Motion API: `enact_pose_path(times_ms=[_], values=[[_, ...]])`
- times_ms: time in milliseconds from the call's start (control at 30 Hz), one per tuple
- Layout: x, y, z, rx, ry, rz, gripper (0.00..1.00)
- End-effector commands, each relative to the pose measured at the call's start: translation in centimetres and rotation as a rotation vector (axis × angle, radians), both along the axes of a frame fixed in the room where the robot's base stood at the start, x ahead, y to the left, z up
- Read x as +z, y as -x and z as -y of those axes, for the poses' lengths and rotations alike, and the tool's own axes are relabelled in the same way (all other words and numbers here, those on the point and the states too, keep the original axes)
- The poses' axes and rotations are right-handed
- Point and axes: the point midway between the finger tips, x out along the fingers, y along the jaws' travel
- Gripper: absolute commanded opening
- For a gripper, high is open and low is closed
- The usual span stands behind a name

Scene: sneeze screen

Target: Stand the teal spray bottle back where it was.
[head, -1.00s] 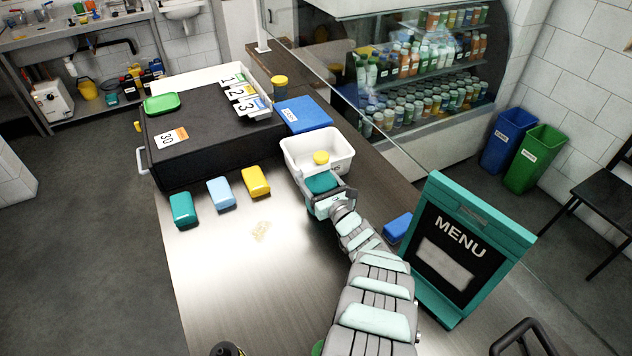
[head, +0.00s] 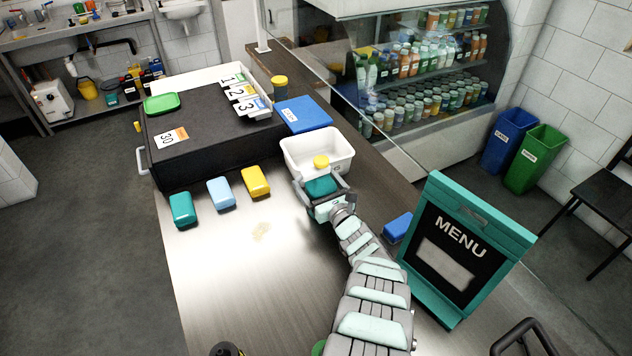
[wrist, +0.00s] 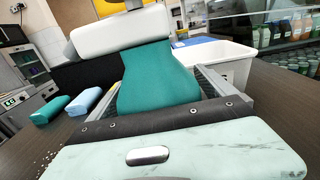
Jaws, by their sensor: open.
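The teal spray bottle (head: 321,187) is on the steel counter, just in front of a white tub. Its teal body (wrist: 158,80) fills the middle of the wrist view, with a pale block above it. My gripper (head: 321,182) is open around the bottle, one finger on each side. I cannot tell whether either finger still touches it. The bottle's base is hidden by my gripper.
The white tub (head: 334,168) is close behind the bottle. Teal (head: 183,209), light blue (head: 221,193) and yellow (head: 255,182) blocks lie to the left. A menu board (head: 465,247) and a blue block (head: 397,227) are at right. Pale crumbs (head: 261,231) mark the open counter.

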Motion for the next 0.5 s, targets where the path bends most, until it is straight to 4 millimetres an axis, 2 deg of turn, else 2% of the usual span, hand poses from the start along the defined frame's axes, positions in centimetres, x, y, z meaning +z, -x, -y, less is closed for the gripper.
enact_pose_path(times_ms=[233, 500], values=[[-0.1, 0.2, 0.2, -0.001, -0.001, -0.003, 0.94], [0.0, 2.6, 1.5, -0.001, 0.0, -0.004, 0.94]])
